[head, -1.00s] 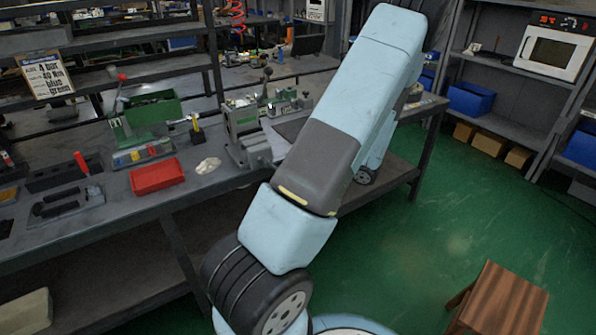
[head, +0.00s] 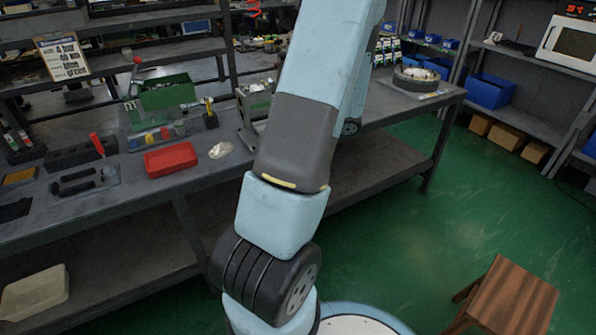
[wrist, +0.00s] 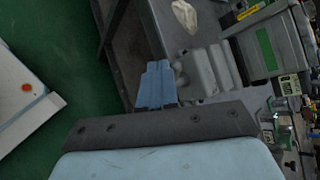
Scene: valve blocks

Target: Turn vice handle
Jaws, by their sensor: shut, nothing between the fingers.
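The vice (head: 256,108) is a grey machine block on the workbench. In the head view my arm covers its right part. In the wrist view the vice (wrist: 265,45) is at the upper right, with a green panel and grey stepped parts (wrist: 208,70) toward my fingers. I cannot make out its handle clearly in either current view. My gripper (wrist: 157,68) shows as pale blue fingers, shut and empty, left of the grey stepped parts. A gap in depth between them cannot be judged. In the head view my gripper is out of sight beyond my arm.
The workbench (head: 150,195) holds a red tray (head: 170,159), a green bin (head: 167,93), a pale crumpled cloth (head: 221,150) and a round grey part (head: 416,78). A wooden stool (head: 510,295) stands at lower right. The green floor between is clear.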

